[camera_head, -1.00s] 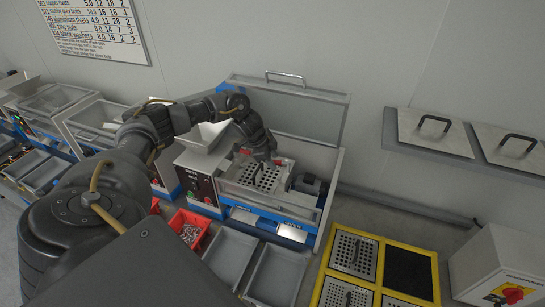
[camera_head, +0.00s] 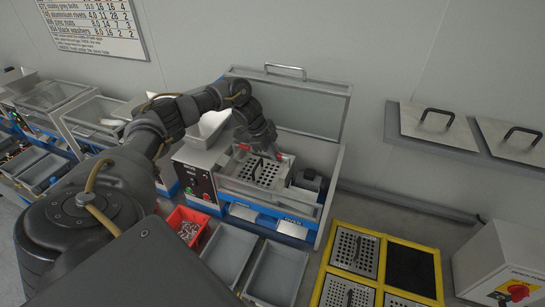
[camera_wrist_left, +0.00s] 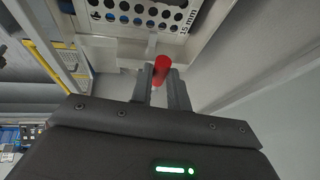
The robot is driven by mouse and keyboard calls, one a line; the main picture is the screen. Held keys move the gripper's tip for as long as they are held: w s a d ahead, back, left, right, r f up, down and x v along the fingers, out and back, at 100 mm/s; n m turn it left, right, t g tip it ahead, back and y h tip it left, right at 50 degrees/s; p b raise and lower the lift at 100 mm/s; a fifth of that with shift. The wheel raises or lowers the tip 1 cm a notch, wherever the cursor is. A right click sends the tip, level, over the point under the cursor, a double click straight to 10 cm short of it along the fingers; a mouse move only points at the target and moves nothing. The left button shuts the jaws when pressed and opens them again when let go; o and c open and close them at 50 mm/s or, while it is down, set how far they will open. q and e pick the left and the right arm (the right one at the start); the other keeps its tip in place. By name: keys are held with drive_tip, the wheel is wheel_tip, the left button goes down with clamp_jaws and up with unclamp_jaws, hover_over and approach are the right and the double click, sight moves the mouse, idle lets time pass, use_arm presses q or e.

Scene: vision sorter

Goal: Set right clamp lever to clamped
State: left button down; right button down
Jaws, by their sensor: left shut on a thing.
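The sorter (camera_head: 262,190) stands in the middle with its clear lid (camera_head: 315,110) raised. A perforated sieve plate (camera_head: 250,171) with a dark handle lies in it; the wrist view shows its holes and a "15 mm" mark (camera_wrist_left: 186,20). A red left clamp lever (camera_head: 244,147) shows at the back left of the plate. The red right clamp lever (camera_head: 280,156) is at the back right, partly covered by my left gripper (camera_head: 275,151). In the wrist view, the left gripper's fingers (camera_wrist_left: 161,88) are shut on this red lever (camera_wrist_left: 161,68). The right gripper is out of view.
A grey hopper (camera_head: 208,128) stands left of the plate, above a control box (camera_head: 196,182). Grey bins (camera_head: 272,275) and a red bin (camera_head: 184,226) stand in front. A yellow rack (camera_head: 388,236) with perforated plates is to the right. The raised lid is close behind my gripper.

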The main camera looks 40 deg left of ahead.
use_arm(q)
drive_tip(key=shift+w+m, duration=0.15)
drive_tip(key=shift+m, duration=0.25)
drive_tip(key=c, duration=1.3)
unclamp_jaws()
drive_tip(key=shift+c, duration=0.2)
drive_tip(key=shift+a+r, duration=0.1)
drive_tip(key=shift+a+r+b, duration=0.15)
drive_tip(key=shift+r+b, duration=0.15)
drive_tip(key=shift+b, duration=0.05)
drive_tip(key=b+v, duration=0.1)
drive_tip(key=v, duration=0.9)
